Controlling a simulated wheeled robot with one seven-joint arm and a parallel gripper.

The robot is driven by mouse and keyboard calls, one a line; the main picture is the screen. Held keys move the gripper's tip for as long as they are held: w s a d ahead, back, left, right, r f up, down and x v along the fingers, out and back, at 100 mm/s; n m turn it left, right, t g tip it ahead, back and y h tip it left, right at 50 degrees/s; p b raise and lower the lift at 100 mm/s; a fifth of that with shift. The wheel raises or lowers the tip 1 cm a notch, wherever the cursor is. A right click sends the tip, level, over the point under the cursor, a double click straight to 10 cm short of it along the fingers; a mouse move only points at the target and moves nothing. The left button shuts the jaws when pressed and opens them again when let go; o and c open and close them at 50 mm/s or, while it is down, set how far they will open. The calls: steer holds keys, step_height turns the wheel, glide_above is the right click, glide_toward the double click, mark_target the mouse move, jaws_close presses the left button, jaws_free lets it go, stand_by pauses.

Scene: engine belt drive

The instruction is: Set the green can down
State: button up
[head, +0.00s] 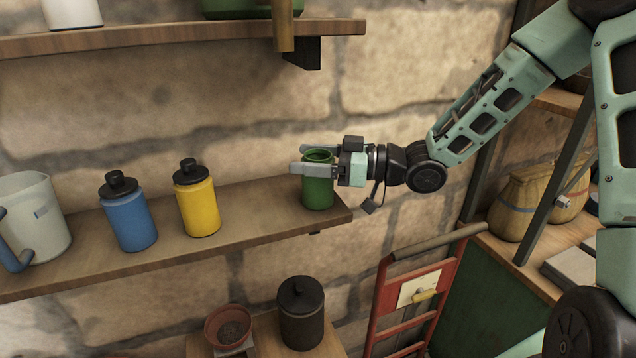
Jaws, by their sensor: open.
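The green can (317,194) stands upright on the right end of the lower wooden shelf (262,226), near the shelf's end edge. Its top is open and no lid shows on it. My gripper (303,160) reaches in from the right at the height of the can's upper part. Its jaws are open, one finger on the far side of the can and one on the near side. The near finger covers part of the can's upper body. I cannot tell whether either finger touches the can.
A yellow bottle (198,207), a blue bottle (130,220) and a pale jug (35,222) stand left along the same shelf. Bare shelf lies between the yellow bottle and the can. An upper shelf (180,38) is overhead. A dark lidded jar (301,315) and red hand truck (420,295) are below.

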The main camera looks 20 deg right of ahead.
steer(key=shift+c, duration=0.3)
jaws_close()
step_height(320, 180, up, 10)
steer(key=b, duration=0.1)
stand_by(0.9)
